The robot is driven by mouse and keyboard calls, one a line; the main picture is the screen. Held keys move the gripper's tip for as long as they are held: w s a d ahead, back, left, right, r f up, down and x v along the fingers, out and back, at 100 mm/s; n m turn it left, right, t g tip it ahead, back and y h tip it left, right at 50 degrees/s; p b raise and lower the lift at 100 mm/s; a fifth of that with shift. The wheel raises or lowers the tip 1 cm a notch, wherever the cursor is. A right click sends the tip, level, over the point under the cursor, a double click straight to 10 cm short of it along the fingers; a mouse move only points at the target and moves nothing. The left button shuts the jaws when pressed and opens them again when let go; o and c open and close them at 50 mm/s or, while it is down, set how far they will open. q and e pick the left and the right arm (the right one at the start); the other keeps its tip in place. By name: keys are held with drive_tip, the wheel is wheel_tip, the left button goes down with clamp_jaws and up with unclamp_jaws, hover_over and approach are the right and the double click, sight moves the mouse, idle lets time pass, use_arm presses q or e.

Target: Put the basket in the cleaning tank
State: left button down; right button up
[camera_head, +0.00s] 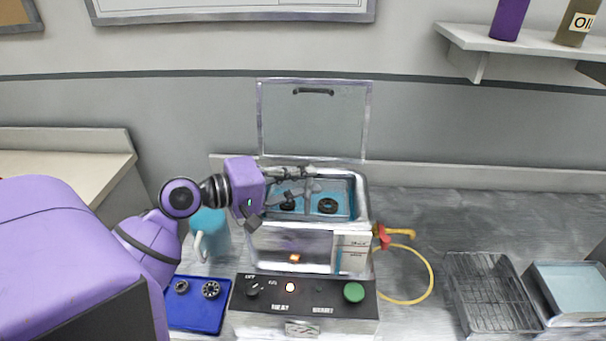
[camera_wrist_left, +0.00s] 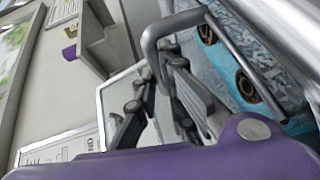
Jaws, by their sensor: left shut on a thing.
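The cleaning tank (camera_head: 277,250) is a metal box with its lid (camera_head: 315,125) standing open at the back and blue liquid inside. My left gripper (camera_head: 306,178) reaches in from the left over the tank opening. It is shut on the grey handle of the basket (camera_head: 307,208), and the handle (camera_wrist_left: 152,38) shows close to the fingers (camera_wrist_left: 165,95) in the left wrist view. Dark rings (camera_head: 328,205) lie below the handle, within the tank's outline. The arm partly hides the basket, and I cannot tell whether it touches the tank floor. My right gripper is not in view.
A blue tray (camera_head: 205,318) with small metal parts and a teal mug (camera_head: 212,225) are left of the tank. A yellow hose (camera_head: 430,275) loops at its right. A wire rack (camera_head: 485,290) and a shallow tray (camera_head: 572,285) lie farther right. The bench behind them is clear.

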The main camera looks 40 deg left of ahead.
use_arm(q)
drive_tip(key=shift+f, duration=0.2)
drive_tip(key=c, duration=1.8)
unclamp_jaws()
drive_tip(key=shift+c, duration=0.2)
drive_tip(key=shift+r, duration=0.25)
drive_tip(key=v, duration=0.8)
drive_tip(key=b+v, duration=0.1)
drive_tip(key=v, duration=0.3)
drive_tip(key=shift+r, duration=0.4)
